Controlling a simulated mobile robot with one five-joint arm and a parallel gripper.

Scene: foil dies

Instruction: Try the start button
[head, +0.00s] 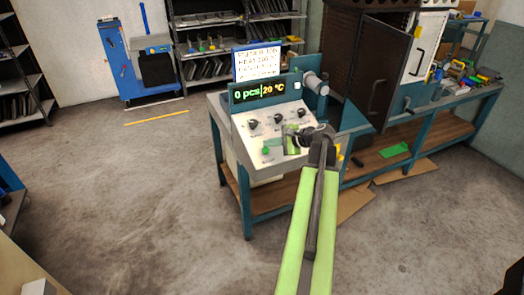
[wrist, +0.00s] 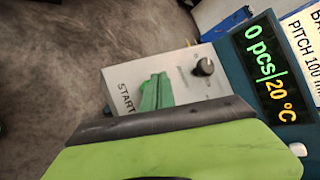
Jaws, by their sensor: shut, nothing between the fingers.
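The start button (head: 266,151) is green and sits low on the left of the sloping pale control panel (head: 243,150). In the wrist view a green part (wrist: 156,92) stands beside the printed word START; its exact shape is partly hidden. My gripper (head: 293,142) is shut and empty, in front of the panel's lower right, to the right of the button. It appears apart from the button, but its distance from the panel face is hard to tell. My own green and dark parts cover the lower wrist view.
The display (head: 258,91) reads 0 pcs and 20 °C. Dark knobs (head: 253,124) sit above the button. A white notice board (head: 258,62) stands behind. A workbench (head: 440,105) with tools runs right. Open concrete floor (head: 130,200) lies left.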

